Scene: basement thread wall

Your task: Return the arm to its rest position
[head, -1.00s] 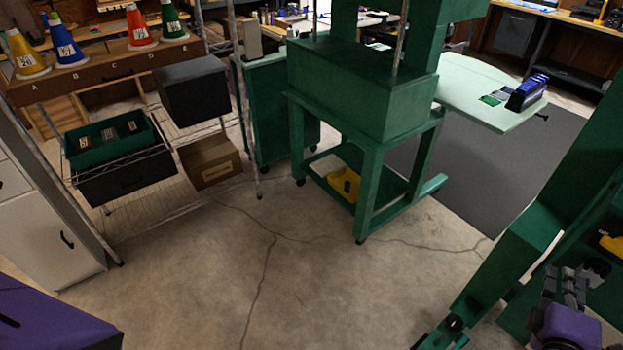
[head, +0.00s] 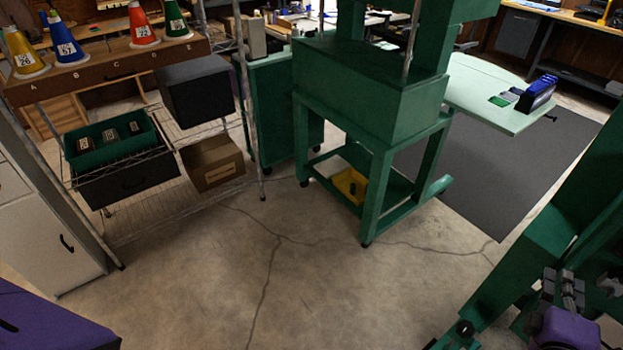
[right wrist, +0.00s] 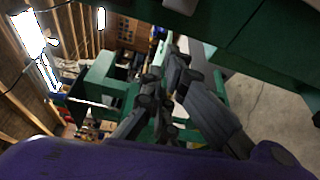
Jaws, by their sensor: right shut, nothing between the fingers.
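My right gripper (head: 563,276) is at the lower right of the head view, dark-fingered on a purple wrist. It is shut and empty, pointing up in the picture, in front of a green machine frame (head: 540,235). In the right wrist view its dark fingers (right wrist: 168,72) come together in the middle with nothing between them. My left gripper is not in view.
Left stands a wire rack (head: 190,205) with cones, bins and boxes. A green machine on a stand (head: 375,150) is in the middle, with a pale green table (head: 490,90) beside it. Cracked concrete floor (head: 230,290) is clear in front. The green frame is close to my right gripper.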

